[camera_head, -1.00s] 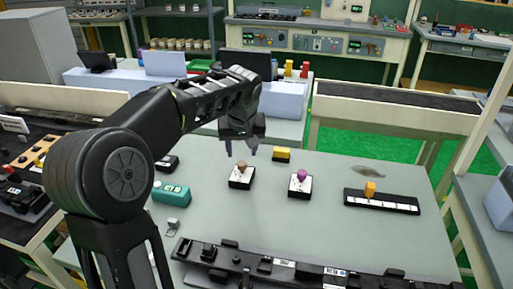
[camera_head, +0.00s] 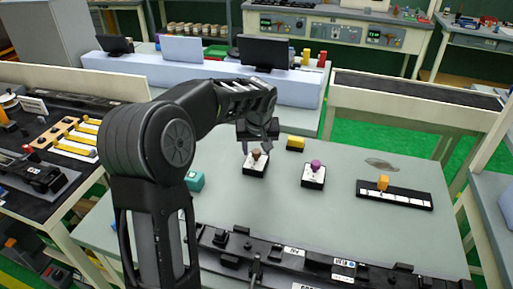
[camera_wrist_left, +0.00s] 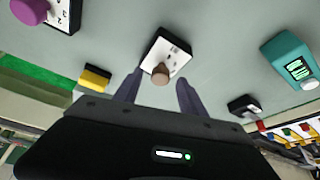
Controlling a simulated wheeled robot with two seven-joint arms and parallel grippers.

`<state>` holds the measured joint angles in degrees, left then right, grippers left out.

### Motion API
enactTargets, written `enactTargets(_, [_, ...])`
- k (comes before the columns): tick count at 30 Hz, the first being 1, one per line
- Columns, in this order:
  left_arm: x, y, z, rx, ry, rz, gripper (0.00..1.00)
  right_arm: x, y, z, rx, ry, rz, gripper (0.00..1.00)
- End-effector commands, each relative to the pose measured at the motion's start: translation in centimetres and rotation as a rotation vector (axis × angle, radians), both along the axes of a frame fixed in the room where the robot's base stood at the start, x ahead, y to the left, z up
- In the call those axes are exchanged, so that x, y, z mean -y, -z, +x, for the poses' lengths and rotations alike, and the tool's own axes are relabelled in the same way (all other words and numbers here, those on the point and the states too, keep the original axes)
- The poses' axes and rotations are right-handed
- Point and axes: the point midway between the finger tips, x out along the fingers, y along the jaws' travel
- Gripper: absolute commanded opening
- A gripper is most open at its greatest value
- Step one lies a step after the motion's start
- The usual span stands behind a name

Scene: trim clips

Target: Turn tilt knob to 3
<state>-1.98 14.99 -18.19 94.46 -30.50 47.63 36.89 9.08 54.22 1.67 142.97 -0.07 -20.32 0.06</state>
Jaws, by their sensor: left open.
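A brown knob (camera_head: 256,154) stands on a small black-edged box with a white dial face (camera_head: 252,168) on the grey table. My left gripper (camera_head: 257,147) is just over it, fingers open and pointing down. In the left wrist view the brown knob (camera_wrist_left: 160,75) shows between and beyond the two open fingertips (camera_wrist_left: 158,88), with no visible grip on it. A similar box with a purple knob (camera_head: 315,164) stands to the right. I cannot read the dial marks or tell which knob is named tilt. My right gripper is not in view.
A yellow block (camera_head: 295,142) lies behind the two knob boxes. A black slider strip (camera_head: 408,197) with an orange handle (camera_head: 383,183) lies at right. A teal device (camera_head: 194,181) is left, partly behind my arm. A long black rail (camera_head: 300,264) runs along the front.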

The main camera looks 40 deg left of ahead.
Motion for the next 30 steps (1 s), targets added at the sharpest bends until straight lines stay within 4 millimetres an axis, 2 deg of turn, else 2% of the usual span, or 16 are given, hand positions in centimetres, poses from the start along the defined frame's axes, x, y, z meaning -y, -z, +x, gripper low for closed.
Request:
enactTargets(4, [-0.24,0.72,0.2,0.0,-0.001,0.0,0.48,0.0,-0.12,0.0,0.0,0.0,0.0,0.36])
enactTargets(11, [-0.22,0.75,0.22,0.0,-0.001,0.0,0.48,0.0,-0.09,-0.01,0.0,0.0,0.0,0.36])
enactTargets(27, [-0.2,0.71,0.22,0.002,-0.001,0.0,0.04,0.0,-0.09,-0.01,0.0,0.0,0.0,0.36])
enactTargets(30, [-0.2,0.7,0.22,0.002,-0.001,0.0,0.0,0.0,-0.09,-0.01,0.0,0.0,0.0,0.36])
